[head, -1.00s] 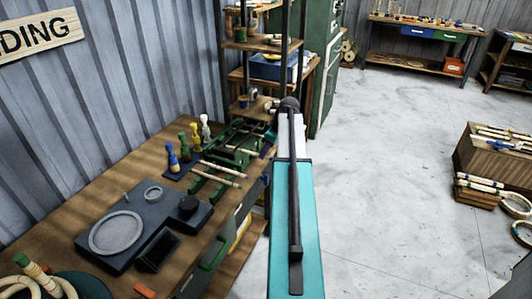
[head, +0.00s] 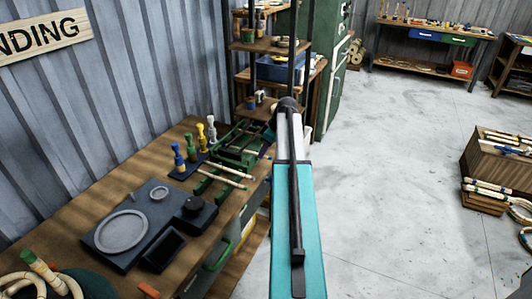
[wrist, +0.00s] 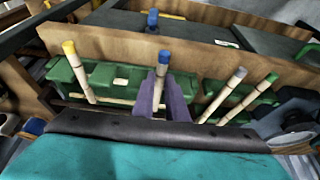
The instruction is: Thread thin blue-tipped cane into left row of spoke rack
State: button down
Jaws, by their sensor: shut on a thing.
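My gripper (wrist: 165,108), with purple fingers, shows in the wrist view, shut on a thin blue-tipped cane (wrist: 162,62) that stands nearly upright between the fingers. Behind and beside it lies the green rack (wrist: 100,74), with a yellow-tipped cane (wrist: 77,68) to the left and a white-tipped cane (wrist: 226,92) and a green-tipped cane (wrist: 258,91) leaning to the right. The cane's lower end is hidden by the fingers.
The wooden bench (head: 105,190) carries a dark plate with a grey ring (head: 121,232) and several coloured pegs (head: 179,158). A shelf (head: 262,45) stands beyond the rack. A crate (head: 500,155) stands at the right. The floor between is clear.

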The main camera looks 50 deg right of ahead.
jog(key=shift+w+a, duration=0.15)
jog(key=shift+w, duration=0.15)
jog(key=shift+f, duration=0.25)
dwell(0.8)
jog(key=c, duration=1.7)
grip_release()
jog(key=shift+r, duration=0.15)
jog(key=shift+b+v, duration=1.45)
jog(key=shift+v, duration=5.35)
